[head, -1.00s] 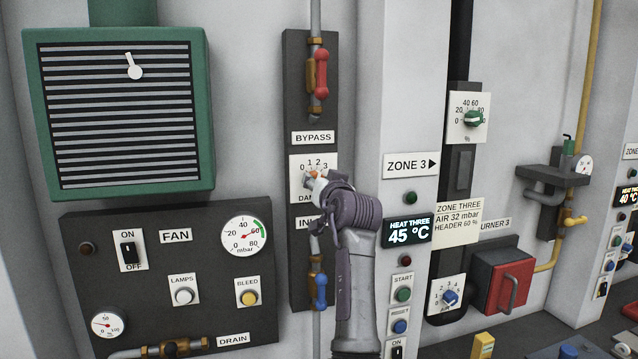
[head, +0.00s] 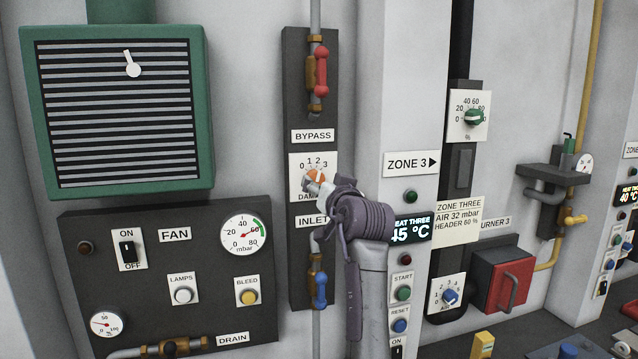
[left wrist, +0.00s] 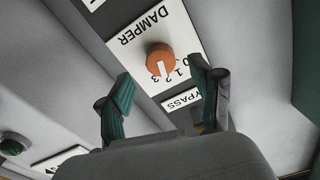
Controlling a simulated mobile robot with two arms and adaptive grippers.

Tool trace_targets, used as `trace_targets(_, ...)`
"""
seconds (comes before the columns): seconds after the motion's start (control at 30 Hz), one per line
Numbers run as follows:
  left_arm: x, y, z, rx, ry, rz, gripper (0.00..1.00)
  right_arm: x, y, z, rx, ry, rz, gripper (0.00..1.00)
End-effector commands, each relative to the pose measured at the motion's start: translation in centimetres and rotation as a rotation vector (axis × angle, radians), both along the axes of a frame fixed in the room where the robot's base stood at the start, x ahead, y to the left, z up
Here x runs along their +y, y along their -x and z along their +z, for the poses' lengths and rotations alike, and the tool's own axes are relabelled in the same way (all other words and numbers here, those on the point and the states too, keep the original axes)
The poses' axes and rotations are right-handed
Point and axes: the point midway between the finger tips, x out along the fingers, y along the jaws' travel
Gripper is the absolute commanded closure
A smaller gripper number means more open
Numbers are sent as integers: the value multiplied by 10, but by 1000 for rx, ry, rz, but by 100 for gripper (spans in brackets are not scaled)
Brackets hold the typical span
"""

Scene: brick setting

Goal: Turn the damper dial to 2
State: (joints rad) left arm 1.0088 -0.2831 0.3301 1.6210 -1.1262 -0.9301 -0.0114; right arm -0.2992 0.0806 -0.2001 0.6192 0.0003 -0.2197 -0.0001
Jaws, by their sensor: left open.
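The damper dial (head: 316,176) is an orange knob with a white pointer on a white plate marked 0 to 3. It also shows upside down in the left wrist view (left wrist: 157,52). Its pointer aims near the 2, toward the 3 side; I cannot tell exactly. My left gripper (head: 313,187) is in front of the plate's lower part and hides some of the DAMPER label. In the left wrist view my left gripper (left wrist: 161,67) is open, its fingers spread either side of the dial, with nothing held. My right gripper is not in view.
Above the dial is a red bypass valve handle (head: 322,72); below it is a blue inlet handle (head: 320,290). The fan panel (head: 205,300) stands at left. The ZONE 3 column (head: 412,60) juts out on the right, close to my left arm.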

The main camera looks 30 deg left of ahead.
Motion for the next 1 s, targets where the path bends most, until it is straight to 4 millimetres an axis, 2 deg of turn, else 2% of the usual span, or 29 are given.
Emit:
trace_targets(0.1,-14,12,-1,-1,2,-1,35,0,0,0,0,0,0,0)
trace_targets(0.23,-22,19,-1,1,1,0,35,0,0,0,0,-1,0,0)
trace_targets(0.8,-23,21,-2,1,1,1,35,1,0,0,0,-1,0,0)
trace_targets(0.87,-22,21,-9,10,7,-2,35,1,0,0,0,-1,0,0)
trace_targets(0.93,-21,23,-30,34,21,-10,35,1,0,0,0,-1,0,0)
trace_targets(0.97,-20,24,-44,48,30,-16,35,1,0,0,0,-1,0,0)
trace_targets(1.0,-19,27,-66,72,45,-25,35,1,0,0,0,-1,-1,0)
